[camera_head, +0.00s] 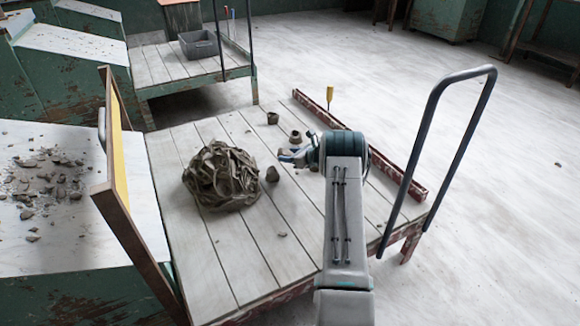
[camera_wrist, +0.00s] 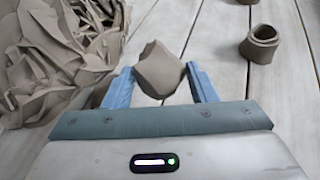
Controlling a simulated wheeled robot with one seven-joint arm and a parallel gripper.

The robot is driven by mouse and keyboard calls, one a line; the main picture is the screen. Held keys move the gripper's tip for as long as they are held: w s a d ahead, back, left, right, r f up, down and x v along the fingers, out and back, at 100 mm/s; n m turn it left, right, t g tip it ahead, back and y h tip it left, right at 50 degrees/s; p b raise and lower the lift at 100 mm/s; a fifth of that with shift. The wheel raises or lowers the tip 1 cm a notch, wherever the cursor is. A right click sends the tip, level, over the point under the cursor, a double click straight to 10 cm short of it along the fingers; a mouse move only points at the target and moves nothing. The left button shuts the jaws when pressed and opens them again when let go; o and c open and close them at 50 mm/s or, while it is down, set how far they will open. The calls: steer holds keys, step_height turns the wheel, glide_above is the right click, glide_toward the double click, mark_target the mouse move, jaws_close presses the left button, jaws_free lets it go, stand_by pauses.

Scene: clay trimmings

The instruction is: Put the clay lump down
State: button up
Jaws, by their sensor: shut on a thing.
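The clay lump (camera_wrist: 160,72) is grey-brown and angular. In the wrist view it sits between the two blue fingers of my gripper (camera_wrist: 160,85), which is shut on it. In the head view my gripper (camera_head: 296,152) is over the slatted platform (camera_head: 262,250), right of the heap of clay trimmings (camera_head: 222,177). A small brown lump shows just below and left of the fingers there; I cannot tell whether it is the held one. I cannot tell whether the held lump touches the boards.
Two small clay pots stand behind my gripper; the nearer pot (camera_head: 295,136) also shows in the wrist view (camera_wrist: 258,45). A dark metal handle (camera_head: 436,150) rises at the right, a wooden board (camera_head: 128,225) at the left. The front boards are mostly clear.

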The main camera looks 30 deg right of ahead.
steer(key=shift+f+b, duration=0.9)
steer(key=shift+f, duration=1)
steer(key=shift+f, duration=0.1)
steer(key=shift+f, duration=0.15)
steer(key=o, duration=0.8)
